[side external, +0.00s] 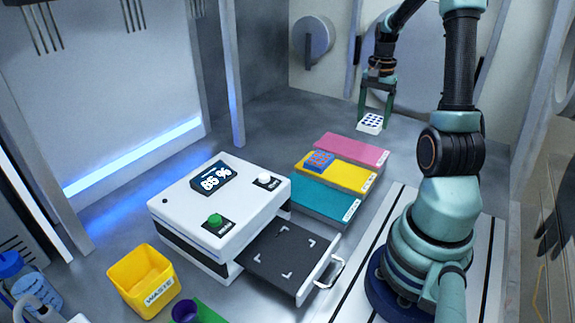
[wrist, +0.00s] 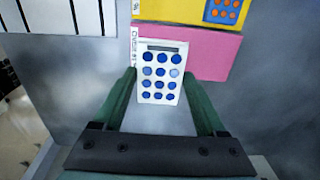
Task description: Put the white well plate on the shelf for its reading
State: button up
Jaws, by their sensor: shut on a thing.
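The pink, yellow (side external: 345,174) and teal (side external: 322,203) shelves lie side by side, each with a white end label. The pink label seems to begin "OVER"; the rest is unclear. The reader (side external: 190,206) is a white box whose display (side external: 214,178) seems to read 85 %.
A blue plate with orange wells (side external: 318,161) lies on the yellow shelf. The reader's dark drawer (side external: 275,257) is pulled out, empty, towards my base. A yellow waste bin (side external: 142,277) stands at the front left. The pink and teal tops look bare.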

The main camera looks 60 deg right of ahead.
aim_at(372, 121)
notch_tip(372, 121, down, 8)
jog(key=shift+f, duration=0.25)
jog(key=shift+f, duration=0.15)
dwell(0.3)
jog(key=o, duration=1.4)
notch_tip(372, 121, up, 12)
jog(key=shift+r, duration=0.1)
jog(key=w+a+r+n+t, duration=0.1)
jog(key=w+a+r+n, duration=0.2)
jog(key=a, duration=0.5)
jog(key=w+a+r+n+t+h, duration=0.1)
jog(key=w+a+r+n, duration=0.1)
jog(key=a+n, duration=0.4)
jog(key=w+a+r+n+t, duration=0.2)
jog(key=w+a+n, duration=0.1)
jog(key=a, duration=0.6)
jog(key=a+n, duration=0.2)
jog(key=a, duration=0.1)
jog(key=s+a+n+t, duration=0.1)
jog(key=a+n, duration=0.1)
jog(key=a, duration=0.1)
jog(key=s+a+n+y, duration=0.1)
jog(key=a+n, duration=0.1)
jog(key=a, duration=0.2)
jog(key=shift+s+t, duration=0.15)
jog(key=shift+t, duration=0.15)
